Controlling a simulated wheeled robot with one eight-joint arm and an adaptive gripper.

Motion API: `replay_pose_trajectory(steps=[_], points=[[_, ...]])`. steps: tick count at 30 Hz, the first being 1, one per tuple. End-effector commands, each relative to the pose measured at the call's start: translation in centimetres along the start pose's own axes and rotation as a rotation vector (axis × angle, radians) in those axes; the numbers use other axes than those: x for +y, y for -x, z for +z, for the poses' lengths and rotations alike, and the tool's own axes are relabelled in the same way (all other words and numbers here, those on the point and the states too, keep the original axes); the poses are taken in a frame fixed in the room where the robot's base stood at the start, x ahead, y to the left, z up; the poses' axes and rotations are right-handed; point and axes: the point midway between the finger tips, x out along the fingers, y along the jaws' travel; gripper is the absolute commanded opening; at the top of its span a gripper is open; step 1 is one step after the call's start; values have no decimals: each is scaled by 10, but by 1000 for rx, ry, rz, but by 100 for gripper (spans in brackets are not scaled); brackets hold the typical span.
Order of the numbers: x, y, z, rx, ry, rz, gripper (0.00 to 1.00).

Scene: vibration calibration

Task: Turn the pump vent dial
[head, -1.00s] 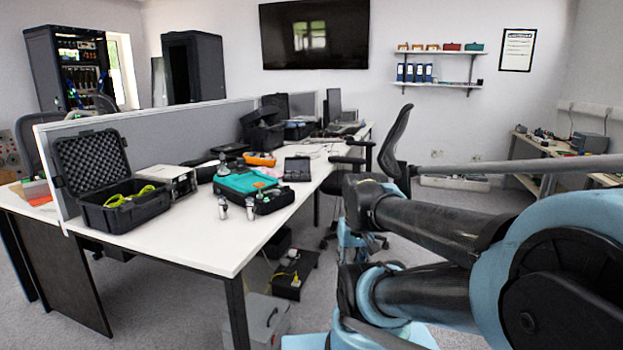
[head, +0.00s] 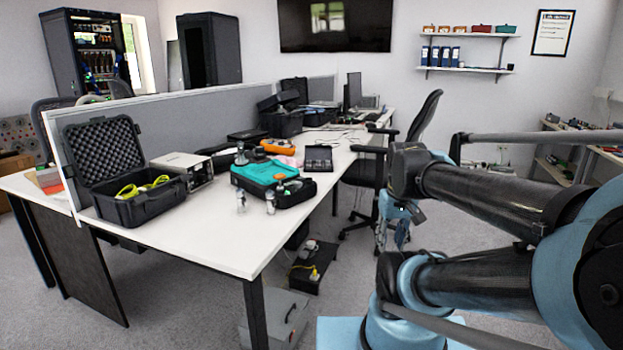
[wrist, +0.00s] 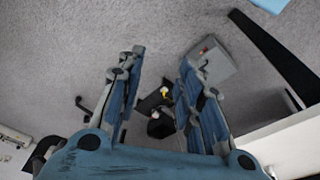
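I cannot pick out the pump vent dial for certain. A teal and black case (head: 262,172) lies on the white desk, with a small orange spot (head: 280,177) on it that may be a knob; it is too small to tell. Two small silver cylinders (head: 241,201) stand at its front edge. My gripper (head: 397,225) hangs right of the desk, partly hidden behind my arm. In the wrist view my gripper (wrist: 161,60) points down over the floor, its two blue-grey fingers apart and nothing between them.
The white desk (head: 215,235) has a divider (head: 200,122) along it. An open black case (head: 140,205) with yellow cable stands left of a beige box (head: 182,168). An office chair (head: 422,120) stands beyond my gripper. A grey box (head: 275,318) and a black unit (head: 315,268) lie on the floor.

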Motion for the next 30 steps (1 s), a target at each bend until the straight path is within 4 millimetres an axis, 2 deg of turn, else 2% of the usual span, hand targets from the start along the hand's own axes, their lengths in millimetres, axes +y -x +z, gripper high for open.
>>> replay_pose_trajectory(steps=[1,6,15,21,30], points=[[-1,13,-15,-5,43,-3,34],[-7,50,-66,-25,219,-14,34],[-26,100,-161,-56,531,-39,34],[-47,122,-226,-75,738,-59,34],[-89,138,-323,-100,1049,-93,34]])
